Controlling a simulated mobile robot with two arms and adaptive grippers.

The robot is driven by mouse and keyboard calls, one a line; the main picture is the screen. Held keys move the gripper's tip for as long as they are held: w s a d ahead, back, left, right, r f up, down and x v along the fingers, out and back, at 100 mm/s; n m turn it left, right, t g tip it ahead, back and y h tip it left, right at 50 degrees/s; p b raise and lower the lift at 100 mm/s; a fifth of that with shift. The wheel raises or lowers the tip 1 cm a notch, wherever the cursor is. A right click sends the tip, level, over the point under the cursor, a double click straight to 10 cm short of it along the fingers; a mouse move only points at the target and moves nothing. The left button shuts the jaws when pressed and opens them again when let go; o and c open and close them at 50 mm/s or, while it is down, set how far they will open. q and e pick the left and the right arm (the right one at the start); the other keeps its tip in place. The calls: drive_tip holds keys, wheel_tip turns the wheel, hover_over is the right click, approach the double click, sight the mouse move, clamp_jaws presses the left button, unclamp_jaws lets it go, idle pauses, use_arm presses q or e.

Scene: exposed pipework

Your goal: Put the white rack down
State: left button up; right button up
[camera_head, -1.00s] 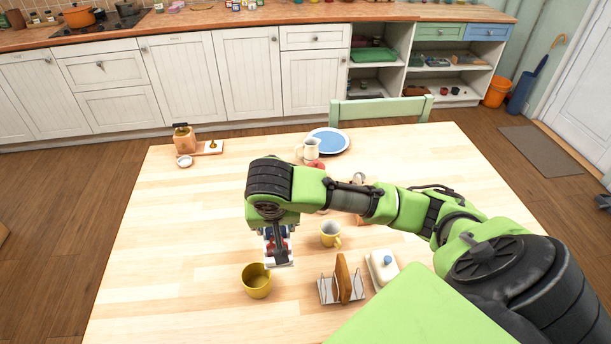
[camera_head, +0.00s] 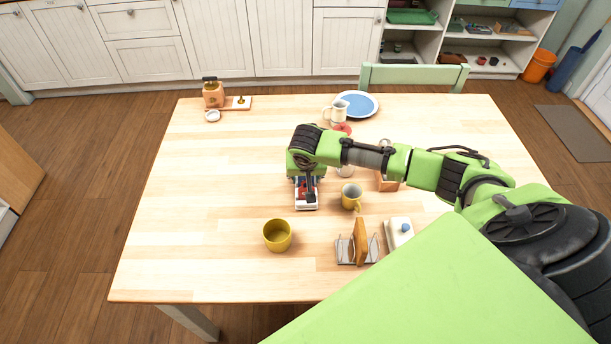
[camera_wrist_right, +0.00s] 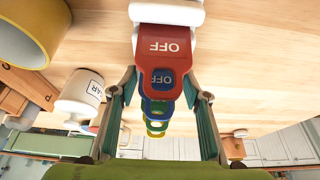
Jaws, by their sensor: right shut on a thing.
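The white rack (camera_head: 306,206) shows below my right gripper (camera_head: 306,184) in the head view, over the bare middle of the table. It carries red and blue pieces. In the right wrist view the white rack (camera_wrist_right: 165,13) shows at the top, with a red tag (camera_wrist_right: 163,45) marked OFF and blue, green and yellow pieces behind it. The fingers of my right gripper (camera_wrist_right: 161,85) stand on both sides and are shut on the rack. Whether its underside touches the table (camera_head: 200,220) cannot be told. My left gripper is not in view.
A dark yellow cup (camera_head: 278,236) stands in front of the rack, and a yellow mug (camera_head: 351,196) stands close at right. A toast rack (camera_head: 358,248) and a butter dish (camera_head: 398,232) are front right. The table's left side is clear.

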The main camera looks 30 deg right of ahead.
drive_tip(key=shift+f, duration=0.1)
drive_tip(key=shift+f, duration=0.15)
drive_tip(key=o, duration=1.3)
drive_tip(key=shift+o, duration=0.2)
